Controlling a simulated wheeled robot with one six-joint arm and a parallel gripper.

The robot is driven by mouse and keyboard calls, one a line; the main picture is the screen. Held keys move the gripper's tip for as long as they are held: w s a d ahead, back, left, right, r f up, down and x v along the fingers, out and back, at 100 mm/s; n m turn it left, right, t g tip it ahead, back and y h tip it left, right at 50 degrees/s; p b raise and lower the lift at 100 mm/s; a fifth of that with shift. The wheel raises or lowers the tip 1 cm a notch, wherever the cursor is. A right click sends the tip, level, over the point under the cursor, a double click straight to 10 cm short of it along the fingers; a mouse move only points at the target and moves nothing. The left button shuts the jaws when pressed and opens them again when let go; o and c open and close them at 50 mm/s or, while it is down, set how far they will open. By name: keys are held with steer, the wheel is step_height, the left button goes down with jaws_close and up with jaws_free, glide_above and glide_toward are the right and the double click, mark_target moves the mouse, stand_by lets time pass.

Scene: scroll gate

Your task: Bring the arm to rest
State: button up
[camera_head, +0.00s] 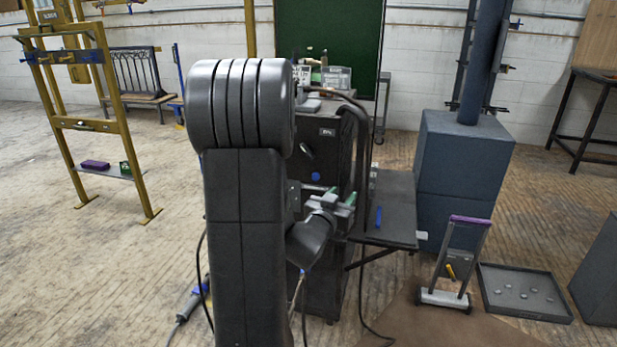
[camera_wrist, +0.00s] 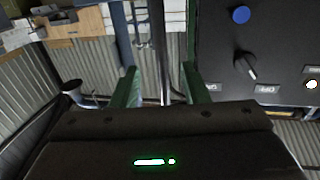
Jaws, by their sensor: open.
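My arm (camera_head: 243,190) stands upright in the middle of the head view, with its lower wrist part bent to the right. My gripper (camera_head: 342,203) is in front of the dark cabinet (camera_head: 327,160). In the wrist view the green fingers of my gripper (camera_wrist: 162,84) are spread apart with nothing between them. The cabinet's panel shows to their right in that view, with a blue button (camera_wrist: 240,14), a black knob (camera_wrist: 247,66) and a small lit lamp (camera_wrist: 312,84). Part of the cabinet is hidden behind my arm in the head view.
A grey side shelf (camera_head: 392,195) with a blue object (camera_head: 378,217) is right of my gripper. A blue block (camera_head: 463,170) with a column, a purple-handled trolley (camera_head: 455,262) and a tray (camera_head: 525,293) stand right. A yellow frame (camera_head: 85,125) stands left.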

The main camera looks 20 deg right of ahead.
mark_target(358, 175)
steer(key=x, duration=1.3)
steer(key=shift+w+d, duration=0.25)
steer(key=shift+d, duration=0.05)
steer(key=shift+s+a+r, duration=0.1)
steer(key=shift+s+a, duration=0.3)
steer(key=shift+s, duration=0.15)
